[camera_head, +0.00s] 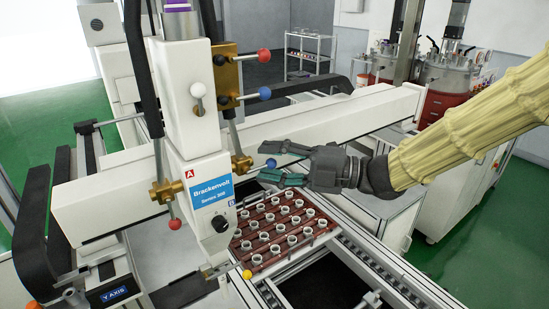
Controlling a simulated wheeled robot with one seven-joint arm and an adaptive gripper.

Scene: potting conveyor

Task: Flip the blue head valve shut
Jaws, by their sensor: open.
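A blue ball knob (271,163) is on the lever of a brass valve (240,165) on the right side of the white dispensing head (197,165). The lever sticks out to the right, roughly level. My gripper (263,162) is open and comes in from the right. Its upper grey finger and lower teal-tipped finger lie above and below the blue knob in the picture. I cannot tell whether either finger touches it. A second blue knob (265,93) is on a lever of the upper brass block (226,77).
A red knob (264,55) and a white knob (197,90) are near the upper block. Another red knob (174,224) hangs at the head's left. A yellow knob (247,274) is low down. Below my gripper, a red tray (262,258) holds several small white cups.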

